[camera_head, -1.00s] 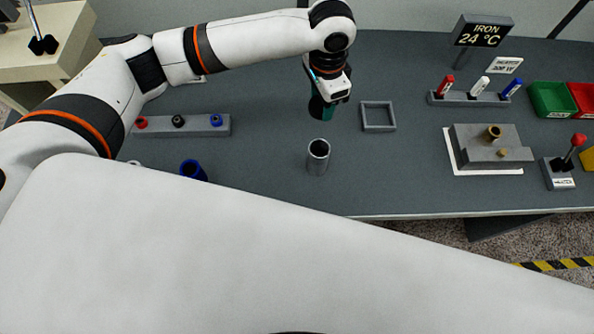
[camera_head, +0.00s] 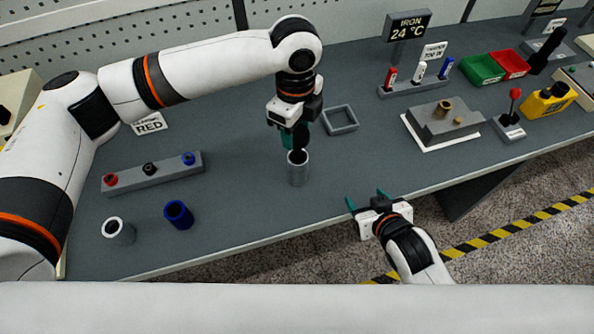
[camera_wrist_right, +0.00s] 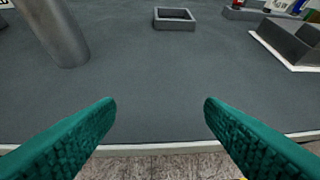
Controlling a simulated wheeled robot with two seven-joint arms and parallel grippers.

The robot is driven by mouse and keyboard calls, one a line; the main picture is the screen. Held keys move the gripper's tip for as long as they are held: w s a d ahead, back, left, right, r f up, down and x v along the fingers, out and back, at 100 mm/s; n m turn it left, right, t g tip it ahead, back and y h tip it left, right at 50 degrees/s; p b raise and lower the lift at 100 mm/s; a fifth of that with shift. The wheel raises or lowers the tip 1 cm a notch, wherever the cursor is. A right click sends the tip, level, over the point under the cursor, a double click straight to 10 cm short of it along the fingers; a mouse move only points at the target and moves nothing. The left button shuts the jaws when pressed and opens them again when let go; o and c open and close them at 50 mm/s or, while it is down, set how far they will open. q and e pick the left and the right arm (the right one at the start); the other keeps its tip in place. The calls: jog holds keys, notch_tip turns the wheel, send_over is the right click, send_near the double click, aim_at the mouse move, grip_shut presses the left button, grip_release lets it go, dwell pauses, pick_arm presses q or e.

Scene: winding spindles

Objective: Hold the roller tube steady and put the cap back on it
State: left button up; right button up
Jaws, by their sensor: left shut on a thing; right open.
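The steel roller tube (camera_head: 298,172) stands upright on the table with its top rim showing; it is also at the upper left of the right wrist view (camera_wrist_right: 55,35). My left gripper (camera_head: 294,142) points down just above the tube's top. It is shut on a dark piece (camera_head: 301,135), which seems to be the cap; its shape is partly hidden by the fingers. I cannot tell whether the piece touches the rim. My right gripper (camera_head: 366,199) is open and empty at the table's front edge, right of the tube and apart from it. Its green fingers spread in the right wrist view (camera_wrist_right: 159,105).
A square grey frame (camera_head: 340,120) lies behind right. A grey block (camera_head: 440,122) stands further right. The table between is clear.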

aim_at(291, 157)
jog(key=w+a+t+y, duration=0.1)
jog(key=w+a+r+n+y, duration=0.1)
jog(key=w+a+n+t+y, duration=0.1)
jog(key=a, duration=0.1)
jog(key=shift+w+r+t+y, duration=0.2)
jog(key=shift+r+t+y, duration=0.1)
jog(key=shift+r, duration=0.1)
pick_arm(q)
jog(key=shift+w+d+m, duration=0.1)
jog(key=shift+d+m, duration=0.1)
jog(key=shift+m, duration=0.1)
pick_arm(e)
jog(key=a+n+y, duration=0.2)
jog(key=y, duration=0.1)
jog(key=a+r+n+y, duration=0.1)
jog(key=y, duration=0.1)
jog(key=shift+s+r, duration=0.1)
jog(key=shift+s, duration=0.15)
jog(key=shift+s+a+r+n+g+y, duration=0.1)
jog(key=shift+s+a+n+g+y, duration=0.25)
jog(key=shift+y, duration=0.3)
jog(key=shift+s+a+r+n+g+y, duration=0.15)
jog(key=shift+s+n+y, duration=0.25)
jog(key=shift+y, duration=0.25)
jog(key=shift+w+f, duration=0.1)
jog(key=shift+w, duration=0.05)
jog(key=x, duration=1.2)
jog(key=shift+d, duration=0.1)
